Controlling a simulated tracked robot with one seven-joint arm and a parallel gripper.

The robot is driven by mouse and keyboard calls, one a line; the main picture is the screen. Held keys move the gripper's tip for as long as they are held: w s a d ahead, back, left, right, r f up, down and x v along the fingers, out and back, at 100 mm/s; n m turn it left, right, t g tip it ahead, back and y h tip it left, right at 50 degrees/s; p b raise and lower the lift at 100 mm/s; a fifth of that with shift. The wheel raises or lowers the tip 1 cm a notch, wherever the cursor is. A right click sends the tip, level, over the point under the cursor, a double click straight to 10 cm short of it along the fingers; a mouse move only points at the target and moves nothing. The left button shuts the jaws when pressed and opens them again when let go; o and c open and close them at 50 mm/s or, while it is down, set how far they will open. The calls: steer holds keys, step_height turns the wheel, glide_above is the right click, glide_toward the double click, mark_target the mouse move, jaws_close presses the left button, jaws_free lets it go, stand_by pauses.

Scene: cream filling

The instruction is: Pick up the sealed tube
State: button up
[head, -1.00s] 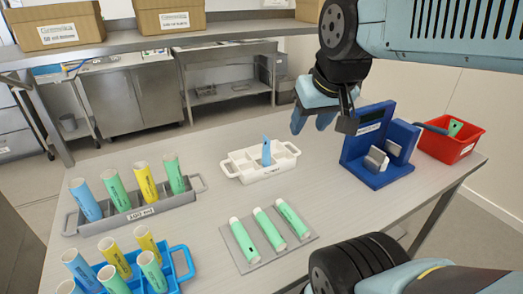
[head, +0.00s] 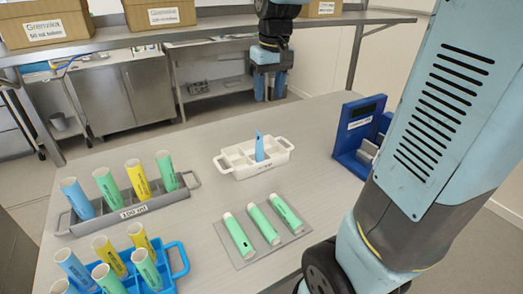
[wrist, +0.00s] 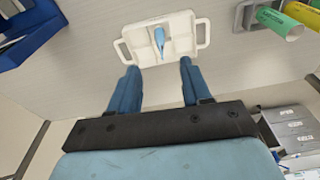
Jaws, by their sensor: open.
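A blue tube (head: 260,147) with a flattened upper end stands in the white two-handled tray (head: 238,174) at the middle of the table. In the wrist view, the tube (wrist: 160,40) lies ahead of and between my fingers, with the tray (wrist: 197,30) around it. My gripper (wrist: 158,66) is open and empty. In the head view my gripper (head: 266,86) hangs beyond the tray, high and apart from the tube. The tray's label is too small to read.
A grey rack (head: 133,212) and a blue rack (head: 180,262) hold several upright coloured tubes at left. Three green tubes with white ends lie on a grey plate (head: 242,257) in front. A blue stand (head: 345,140) is at right, partly behind my arm. A shelf (head: 220,27) with cartons runs behind.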

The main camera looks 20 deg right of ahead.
steer(key=g, duration=0.2)
glide_above(259, 134)
step_height(259, 134, down, 4)
steer(key=shift+n, duration=0.3)
steer(key=f, duration=1.3)
steer(key=shift+w+d+f, duration=0.1)
steer(key=shift+w+f, duration=0.1)
steer(key=shift+f, duration=0.1)
steer(key=shift+c, duration=0.3)
jaws_close()
